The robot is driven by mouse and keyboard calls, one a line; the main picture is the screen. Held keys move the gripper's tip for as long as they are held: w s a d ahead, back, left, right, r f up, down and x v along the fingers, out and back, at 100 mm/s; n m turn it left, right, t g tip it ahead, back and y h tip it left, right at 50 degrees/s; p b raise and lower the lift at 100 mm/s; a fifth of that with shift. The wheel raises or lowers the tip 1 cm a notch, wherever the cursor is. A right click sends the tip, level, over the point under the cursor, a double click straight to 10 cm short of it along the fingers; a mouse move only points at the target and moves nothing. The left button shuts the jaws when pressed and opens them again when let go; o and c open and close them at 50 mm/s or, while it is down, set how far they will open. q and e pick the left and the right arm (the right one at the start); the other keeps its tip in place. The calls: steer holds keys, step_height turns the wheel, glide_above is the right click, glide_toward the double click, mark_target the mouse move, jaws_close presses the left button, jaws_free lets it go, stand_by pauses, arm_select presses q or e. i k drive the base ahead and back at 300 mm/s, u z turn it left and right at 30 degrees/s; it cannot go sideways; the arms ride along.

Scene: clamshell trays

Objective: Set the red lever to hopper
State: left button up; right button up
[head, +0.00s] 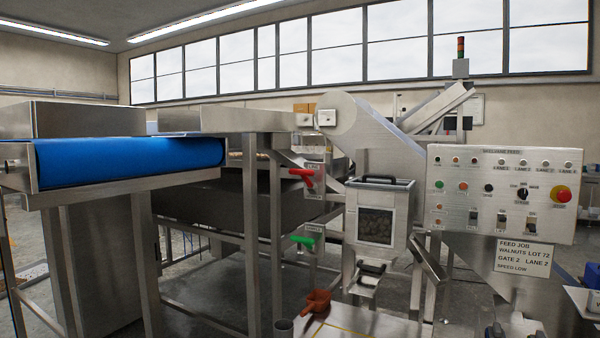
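The red lever (302,176) is mounted on a metal plate on the machine frame, left of the windowed hopper box. Its handle points left, with a shorter red part angled down to the right. Small labels sit above and below it, too small to read, so I cannot tell which position it marks. The metal hopper box (402,225) has a black top handle and a window showing brown walnuts. Neither of my grippers can be made out in the head view.
A green lever (302,240) sits below the red one. A blue conveyor (130,160) is at left, a control panel (500,195) at right. An orange-brown scoop (317,301) lies low in front. Dark objects at the bottom right edge are cut off.

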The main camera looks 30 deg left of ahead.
mark_target(312, 186)
steer(key=k, duration=0.65)
steer(key=u, duration=0.3)
steer(key=i, duration=0.4)
steer(key=u, duration=0.9)
steer(key=i, duration=1)
steer(key=z, duration=0.35)
steer(key=i, duration=1.05)
steer(key=z, duration=0.8)
